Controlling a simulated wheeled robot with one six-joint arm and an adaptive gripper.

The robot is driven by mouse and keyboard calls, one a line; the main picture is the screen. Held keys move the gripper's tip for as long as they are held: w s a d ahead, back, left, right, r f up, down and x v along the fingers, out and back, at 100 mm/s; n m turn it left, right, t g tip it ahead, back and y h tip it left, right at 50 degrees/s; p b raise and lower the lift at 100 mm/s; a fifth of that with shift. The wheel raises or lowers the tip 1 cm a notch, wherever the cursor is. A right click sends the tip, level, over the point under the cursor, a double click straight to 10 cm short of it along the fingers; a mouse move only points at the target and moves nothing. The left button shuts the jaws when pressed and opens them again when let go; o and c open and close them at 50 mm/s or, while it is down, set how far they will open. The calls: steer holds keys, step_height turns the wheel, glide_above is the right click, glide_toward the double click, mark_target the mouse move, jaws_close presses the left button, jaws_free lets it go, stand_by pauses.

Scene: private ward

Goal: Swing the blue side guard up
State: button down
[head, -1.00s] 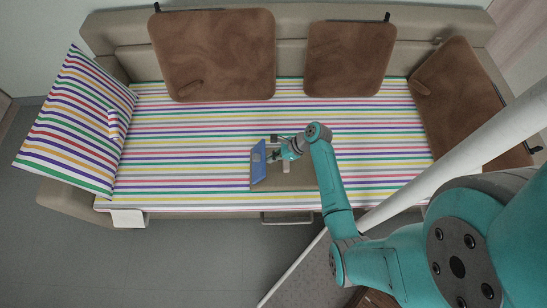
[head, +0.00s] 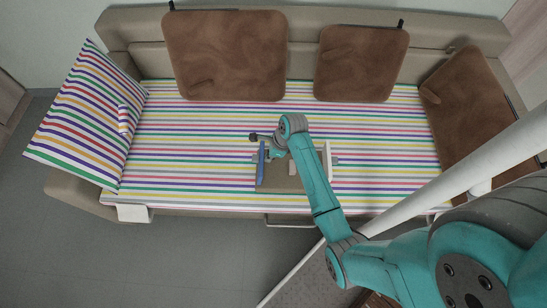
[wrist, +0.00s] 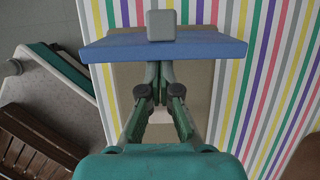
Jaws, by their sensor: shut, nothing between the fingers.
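The blue side guard (head: 261,167) shows as a thin strip, nearly edge-on, at the left end of a small tan base (head: 291,186) on the striped bed. In the wrist view the blue guard (wrist: 215,47) lies across the picture, just beyond my fingertips, with a grey square block (wrist: 161,25) at its middle. My gripper (wrist: 160,68) is shut and empty, its tips close against the guard's near side; I cannot tell if they touch.
A white upright panel (head: 327,160) stands at the base's right end, beside my arm. Brown cushions (head: 225,55) line the bed's back and right side. A striped pillow (head: 85,115) leans at the left. The striped bed surface left of the guard is clear.

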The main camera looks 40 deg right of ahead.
steer(key=shift+w+a+r, duration=0.25)
steer(key=shift+w+a, duration=0.25)
stand_by(0.4)
